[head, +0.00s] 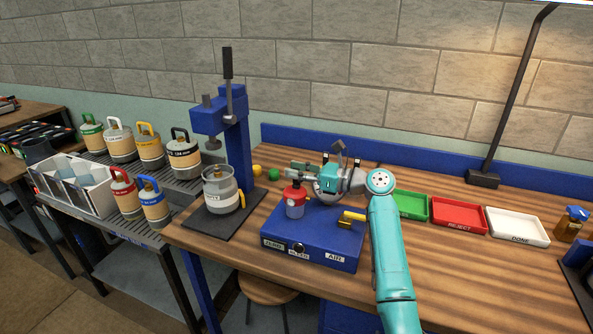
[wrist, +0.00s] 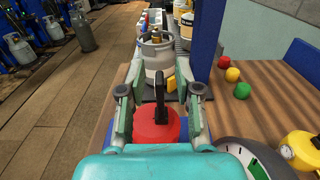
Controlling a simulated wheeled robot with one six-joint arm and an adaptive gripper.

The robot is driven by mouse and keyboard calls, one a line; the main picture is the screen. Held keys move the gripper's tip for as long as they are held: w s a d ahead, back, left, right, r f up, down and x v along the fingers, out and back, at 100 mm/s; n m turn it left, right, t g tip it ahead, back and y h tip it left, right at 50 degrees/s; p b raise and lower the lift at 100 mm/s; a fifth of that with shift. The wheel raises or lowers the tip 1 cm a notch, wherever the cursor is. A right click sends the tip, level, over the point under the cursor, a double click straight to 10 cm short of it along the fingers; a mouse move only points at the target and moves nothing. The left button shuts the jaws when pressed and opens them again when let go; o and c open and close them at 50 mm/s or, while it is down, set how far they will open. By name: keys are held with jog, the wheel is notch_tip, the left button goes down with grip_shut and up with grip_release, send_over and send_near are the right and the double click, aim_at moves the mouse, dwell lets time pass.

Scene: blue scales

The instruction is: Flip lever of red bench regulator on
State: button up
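The red regulator (head: 294,198) has a red top and a grey body and stands on the left of the blue bench box (head: 315,238). In the wrist view its red top (wrist: 157,125) carries a black lever (wrist: 160,86), which points up in the picture. My gripper (head: 303,173) reaches in from the right, over the regulator. In the wrist view my gripper (wrist: 160,80) is open, with one finger on each side of the lever. I see no contact with the lever. The fingers partly hide the regulator.
A grey gas cylinder (head: 219,187) stands on the blue press (head: 236,130) to the left. Green, red (head: 458,215) and white trays are at the right.

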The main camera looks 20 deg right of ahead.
aim_at(291, 195)
jog(key=shift+a, duration=0.1)
grip_shut()
dwell(0.3)
jog(key=n, duration=0.2)
jog(key=s+a+n, duration=0.1)
jog(key=n, duration=0.1)
jog(key=shift+s+f+n, duration=0.15)
jog(key=shift+n, duration=0.15)
jog(key=n, duration=0.2)
jog(key=s+n, duration=0.1)
jog(key=shift+a+f+n, duration=0.3)
jog(key=shift+a+f, duration=0.05)
jog(key=shift+f, duration=0.05)
jog(key=n, duration=0.2)
jog(key=f+n, duration=0.1)
jog(key=shift+s+a, duration=0.3)
jog(key=shift+s, duration=0.1)
jog(key=shift+s+a+f+n, duration=0.1)
jog(key=shift+f+n, duration=0.2)
jog(key=shift+n, duration=0.5)
jog(key=shift+s+f+n, duration=0.1)
jog(key=shift+f+n, duration=0.15)
jog(key=shift+n, duration=0.55)
